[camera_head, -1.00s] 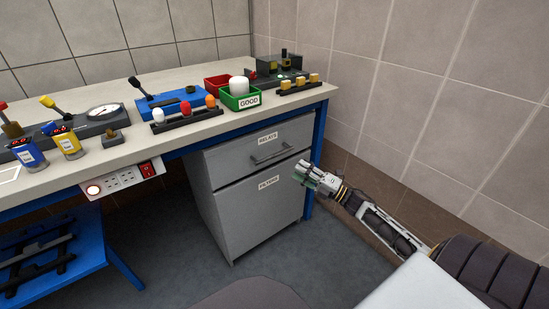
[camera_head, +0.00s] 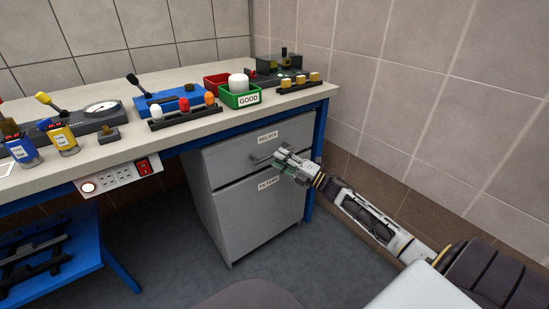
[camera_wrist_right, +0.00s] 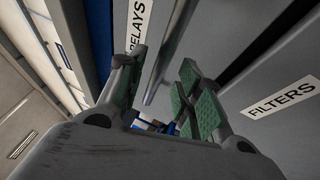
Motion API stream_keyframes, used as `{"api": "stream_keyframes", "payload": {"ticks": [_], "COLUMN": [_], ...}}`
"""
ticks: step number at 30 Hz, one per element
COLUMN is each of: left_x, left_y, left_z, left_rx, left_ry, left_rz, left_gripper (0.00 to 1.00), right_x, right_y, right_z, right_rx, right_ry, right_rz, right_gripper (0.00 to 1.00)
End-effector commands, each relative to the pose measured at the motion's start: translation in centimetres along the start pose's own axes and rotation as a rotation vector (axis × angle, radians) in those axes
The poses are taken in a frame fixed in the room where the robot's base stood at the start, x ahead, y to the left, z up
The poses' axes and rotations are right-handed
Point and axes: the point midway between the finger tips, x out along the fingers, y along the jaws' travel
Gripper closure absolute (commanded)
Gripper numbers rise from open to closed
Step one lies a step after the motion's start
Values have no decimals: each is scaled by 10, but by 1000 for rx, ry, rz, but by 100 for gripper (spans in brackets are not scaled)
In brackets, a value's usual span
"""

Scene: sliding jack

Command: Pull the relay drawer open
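The relay drawer (camera_head: 236,160) is the grey top drawer of the cabinet under the bench, marked RELAYS. Its front looks flush with the cabinet. Its bar handle (camera_head: 262,158) is partly hidden behind my right gripper (camera_head: 285,163). In the right wrist view the handle bar (camera_wrist_right: 167,48) runs down between the green-padded fingers of my right gripper (camera_wrist_right: 158,95). The fingers are apart, with a gap to the bar visible on the right side. My left gripper is not in view.
The FILTERS drawer (camera_head: 245,218) sits directly below, closed. The bench top (camera_head: 200,137) overhangs the cabinet and carries several devices and a green GOOD bin (camera_head: 236,101). A blue bench leg (camera_head: 319,130) and tiled wall are close on the right. The floor in front is clear.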

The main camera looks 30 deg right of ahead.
Motion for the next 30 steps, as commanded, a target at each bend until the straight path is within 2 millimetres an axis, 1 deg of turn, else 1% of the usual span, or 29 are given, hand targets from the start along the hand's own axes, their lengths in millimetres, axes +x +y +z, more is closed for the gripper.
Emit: {"api": "stream_keyframes", "payload": {"ticks": [6, 12, 17, 26, 30], "left_x": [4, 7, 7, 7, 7], "left_y": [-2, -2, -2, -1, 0], "left_z": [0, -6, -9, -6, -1], "left_rx": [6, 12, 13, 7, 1], "left_ry": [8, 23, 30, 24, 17], "left_rz": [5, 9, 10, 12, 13], "left_gripper": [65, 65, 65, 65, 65], "right_x": [17, 27, 31, 31, 31], "right_y": [0, 0, 0, 0, 0], "right_z": [0, 0, 0, 0, 0], "right_rx": [-1, -1, -1, -1, -1], "right_ry": [1, 1, 0, 0, 0], "right_rz": [1, 1, 0, 0, 0], "right_gripper": [65, 65, 65, 65, 83]}}
